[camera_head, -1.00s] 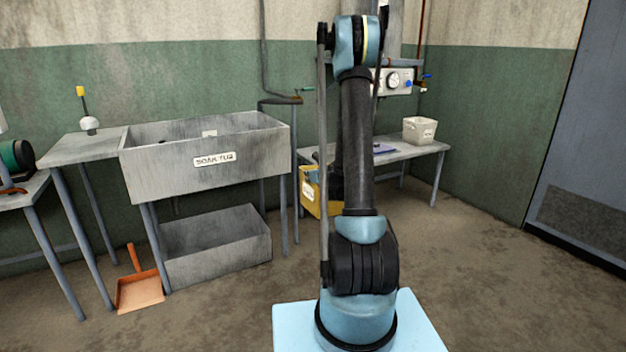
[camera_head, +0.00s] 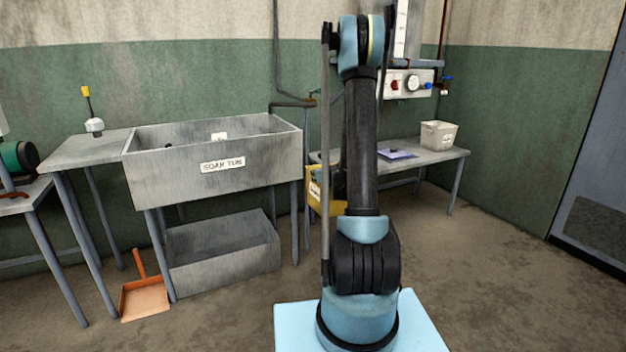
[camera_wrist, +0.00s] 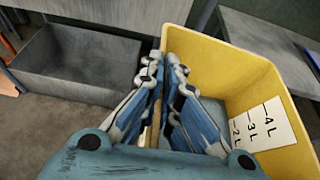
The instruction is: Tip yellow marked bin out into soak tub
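The yellow bin (camera_head: 326,190) hangs clear of the floor in front of the bench, partly hidden behind my arm. In the wrist view, the yellow bin (camera_wrist: 245,60) shows a white scale marked 2L, 3L and 4L on its inner wall. My gripper (camera_wrist: 165,62) is shut on the bin's near-left wall, one finger inside and one outside. The grey soak tub (camera_head: 215,165), labelled SOAK TUB, stands on legs to the left, apart from the bin.
A grey trough (camera_head: 225,255) sits on the floor under the tub, with an orange dustpan (camera_head: 145,298) beside it. Pipes run down by the tub's right end.

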